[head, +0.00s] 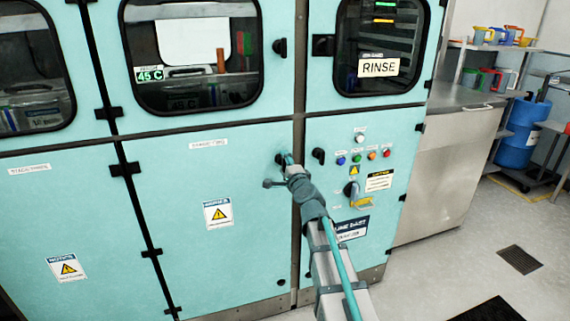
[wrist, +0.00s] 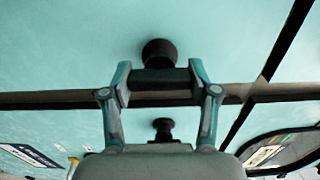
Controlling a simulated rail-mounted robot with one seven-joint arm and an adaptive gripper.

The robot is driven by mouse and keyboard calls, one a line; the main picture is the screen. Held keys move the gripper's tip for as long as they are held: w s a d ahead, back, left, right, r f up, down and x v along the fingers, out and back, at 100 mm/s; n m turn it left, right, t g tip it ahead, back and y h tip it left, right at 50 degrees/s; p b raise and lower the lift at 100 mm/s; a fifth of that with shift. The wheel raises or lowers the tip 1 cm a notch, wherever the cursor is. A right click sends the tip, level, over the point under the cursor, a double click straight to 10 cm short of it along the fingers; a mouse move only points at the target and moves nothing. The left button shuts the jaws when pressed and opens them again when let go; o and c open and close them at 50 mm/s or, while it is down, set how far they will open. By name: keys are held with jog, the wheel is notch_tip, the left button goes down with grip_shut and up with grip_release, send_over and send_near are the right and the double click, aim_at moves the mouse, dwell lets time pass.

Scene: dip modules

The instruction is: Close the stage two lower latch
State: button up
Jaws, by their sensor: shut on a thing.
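The stage two lower latch is a black latch on the right edge of the middle lower teal door (head: 190,250). In the wrist view its round black base (wrist: 158,52) and a dark bar (wrist: 160,82) show. My gripper (head: 284,160) is at that door edge and hides most of the latch in the head view. In the wrist view my gripper (wrist: 160,84) has its two fingers at either end of the dark bar, shut on the latch. The bar lies close to the seam, roughly parallel to it. Whether the latch is fully turned cannot be told.
A second black latch (head: 318,155) sits just across the seam on the right panel, near coloured buttons (head: 357,156). It also shows in the wrist view (wrist: 162,128). Upper latches (head: 279,47) and windowed doors are above. A steel counter (head: 450,165) stands right.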

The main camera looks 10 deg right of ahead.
dwell(0.3)
jog(key=o, duration=1.2)
jog(key=shift+c, duration=0.2)
jog(key=shift+s, duration=0.1)
jog(key=s+d, duration=0.1)
jog(key=s, duration=1)
jog(key=shift+s+d, duration=0.3)
jog(key=shift+s, duration=0.1)
